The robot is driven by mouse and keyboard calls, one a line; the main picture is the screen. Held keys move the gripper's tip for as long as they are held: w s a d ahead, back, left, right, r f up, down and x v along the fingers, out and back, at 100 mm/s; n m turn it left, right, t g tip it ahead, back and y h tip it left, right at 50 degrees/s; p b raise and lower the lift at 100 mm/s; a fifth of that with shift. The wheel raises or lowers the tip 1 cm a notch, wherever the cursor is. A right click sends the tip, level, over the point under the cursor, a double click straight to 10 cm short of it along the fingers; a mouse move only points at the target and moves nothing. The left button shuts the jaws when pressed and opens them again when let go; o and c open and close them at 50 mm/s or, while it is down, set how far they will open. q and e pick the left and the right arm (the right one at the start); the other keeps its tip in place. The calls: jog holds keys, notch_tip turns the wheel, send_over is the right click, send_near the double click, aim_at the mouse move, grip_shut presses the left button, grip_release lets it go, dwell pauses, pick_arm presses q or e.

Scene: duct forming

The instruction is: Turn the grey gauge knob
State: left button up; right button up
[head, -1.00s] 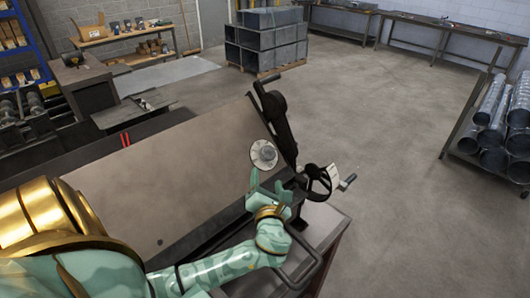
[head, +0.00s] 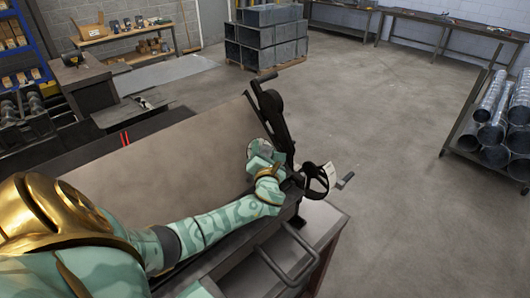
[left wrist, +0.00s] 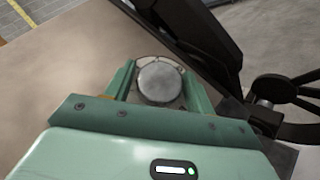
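The grey gauge knob (left wrist: 160,82) is a round, flat-faced disc in the left wrist view, with a paler dial plate (left wrist: 157,62) partly showing behind it. My left gripper (left wrist: 158,85) has its two green fingers spread on either side of the knob. The knob nearly fills the gap, and I cannot tell whether the fingers touch it. In the head view my left gripper (head: 259,158) covers most of the gauge, and only a bit of its rim shows. My right gripper is in neither view.
The gauge is at the right end of a bending machine with a broad brown sheet (head: 160,165). A black lever arm (head: 274,115) and a handwheel with a crank (head: 322,180) stand close to the right of my left gripper. Open floor lies beyond.

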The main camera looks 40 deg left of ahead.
pick_arm(q)
jog(key=c, duration=0.6)
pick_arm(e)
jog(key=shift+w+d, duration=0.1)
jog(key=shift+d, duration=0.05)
